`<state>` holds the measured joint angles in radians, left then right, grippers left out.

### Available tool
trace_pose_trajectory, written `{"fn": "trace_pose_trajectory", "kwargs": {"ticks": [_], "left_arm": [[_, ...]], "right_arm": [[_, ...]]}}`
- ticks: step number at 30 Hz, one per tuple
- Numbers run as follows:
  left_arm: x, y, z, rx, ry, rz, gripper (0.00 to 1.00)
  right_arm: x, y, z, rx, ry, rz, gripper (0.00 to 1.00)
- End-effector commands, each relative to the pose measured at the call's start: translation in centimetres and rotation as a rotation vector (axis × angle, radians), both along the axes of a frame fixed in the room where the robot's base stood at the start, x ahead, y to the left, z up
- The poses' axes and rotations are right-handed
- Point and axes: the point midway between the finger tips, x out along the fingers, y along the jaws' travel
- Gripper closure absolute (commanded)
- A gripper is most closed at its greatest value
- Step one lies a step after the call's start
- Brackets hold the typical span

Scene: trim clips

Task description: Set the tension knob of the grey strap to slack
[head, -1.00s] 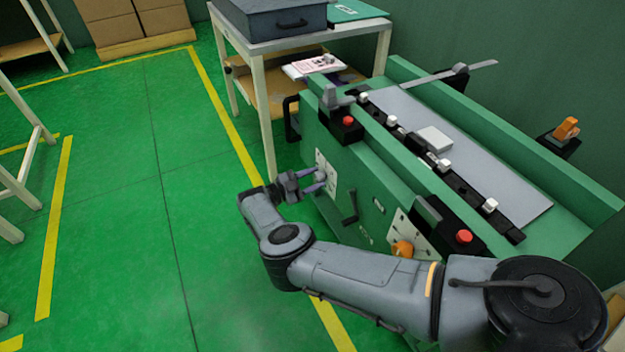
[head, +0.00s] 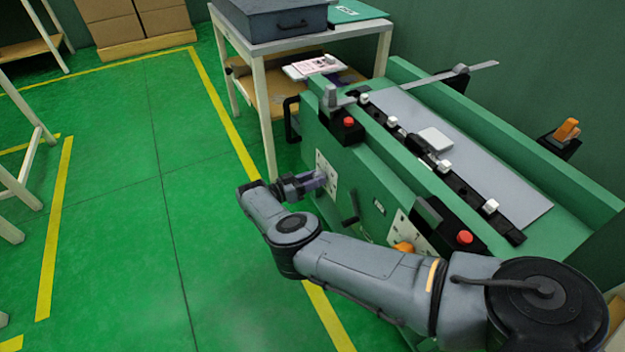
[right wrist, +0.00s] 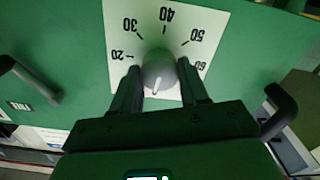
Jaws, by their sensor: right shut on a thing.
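The grey knob (right wrist: 158,70) sits on a white dial plate (right wrist: 120,40) marked 20 to 60 in the right wrist view. A pale mark on the knob points down in that view, away from the numbers. In the head view, the plate (head: 323,165) is on the green bench's front. My right gripper (head: 322,180) is shut on the knob, one finger on each side; its fingers also show in the right wrist view (right wrist: 160,83). The grey strap (head: 430,77) lies across the top of the bench. My left gripper is not in view.
An orange knob (head: 402,247) sits on another dial plate to the right. A dark crank handle (head: 351,208) sticks out between the plates. Red buttons (head: 465,237) are above.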

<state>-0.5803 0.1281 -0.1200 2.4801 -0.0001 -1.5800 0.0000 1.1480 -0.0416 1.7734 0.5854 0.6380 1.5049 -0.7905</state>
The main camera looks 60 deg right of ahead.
Motion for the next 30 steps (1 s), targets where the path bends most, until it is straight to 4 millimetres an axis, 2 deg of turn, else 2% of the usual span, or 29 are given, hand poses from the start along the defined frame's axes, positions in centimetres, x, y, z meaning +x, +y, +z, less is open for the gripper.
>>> {"fn": "trace_pose_trajectory", "kwargs": {"ticks": [9, 24, 25, 30], "left_arm": [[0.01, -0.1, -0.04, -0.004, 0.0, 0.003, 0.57], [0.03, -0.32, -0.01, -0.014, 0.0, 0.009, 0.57], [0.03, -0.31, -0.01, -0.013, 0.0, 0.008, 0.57], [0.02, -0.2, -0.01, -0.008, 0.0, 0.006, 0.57]], "right_arm": [[-0.11, -0.08, -0.34, 0.065, 0.097, 0.0, 0.86], [-0.12, -0.08, -0.36, 0.075, 0.114, 0.0, 0.86], [-0.12, -0.08, -0.36, 0.075, 0.114, 0.0, 0.54], [-0.08, -0.06, -0.25, 0.073, 0.113, 0.0, 0.3]]}}
